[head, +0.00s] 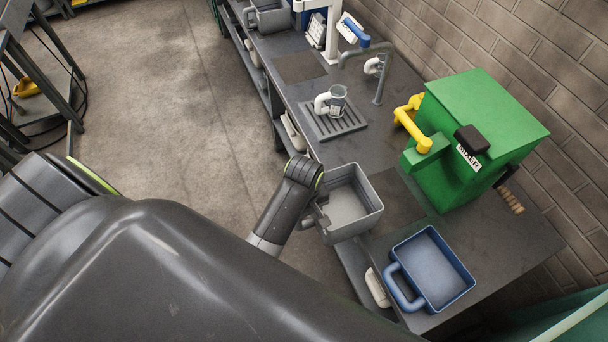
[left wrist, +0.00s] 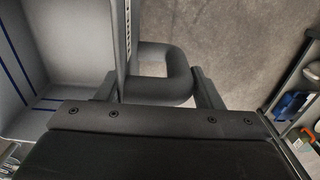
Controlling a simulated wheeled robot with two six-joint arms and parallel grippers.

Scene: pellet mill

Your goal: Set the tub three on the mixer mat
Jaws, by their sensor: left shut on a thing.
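A grey tub (head: 360,226) with an open top hangs at the front edge of the bench, roughly level. My left gripper (head: 312,212) is shut on its handle, and the tub's light inside wall with blue lines shows in the left wrist view (left wrist: 45,70). The handle (left wrist: 165,75) is between the fingers there. No number is readable on the tub. A dark mat (head: 400,200) lies on the bench just right of the tub, in front of the green mixer (head: 480,130); its near part is partly covered by the tub. My right gripper is out of view.
A blue tub (head: 446,296) with a handle stands on the near bench end. A mug (head: 336,100) stands on the slotted drain tray (head: 345,127) beyond the held tub. A second dark mat (head: 298,67) lies farther back. The mixer's yellow handle (head: 412,122) juts over the bench.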

